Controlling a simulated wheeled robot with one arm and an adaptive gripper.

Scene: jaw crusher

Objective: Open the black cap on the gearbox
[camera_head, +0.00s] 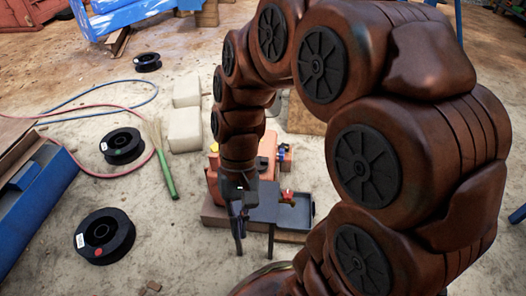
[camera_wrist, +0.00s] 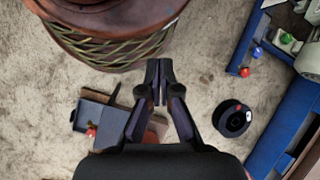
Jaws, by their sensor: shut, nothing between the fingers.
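An orange machine body (camera_head: 212,180), which looks like the gearbox, stands on the floor beyond my gripper, partly hidden by my arm. A small dark round part (camera_head: 262,163) shows at its top right; I cannot tell whether it is the black cap. A small yellow part (camera_head: 214,148) sits at its top left. My gripper (camera_head: 239,240) points down in front of the machine, shut and empty. In the wrist view my gripper's fingers (camera_wrist: 160,75) are together over bare floor, and no black cap can be made out there.
A grey tray-like part (camera_head: 303,208) with a red piece (camera_head: 287,196) sits right of my gripper. Black spools (camera_head: 104,236), a green-handled brush (camera_head: 165,172), pale blocks (camera_head: 185,130) and a blue beam (camera_head: 38,205) lie left.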

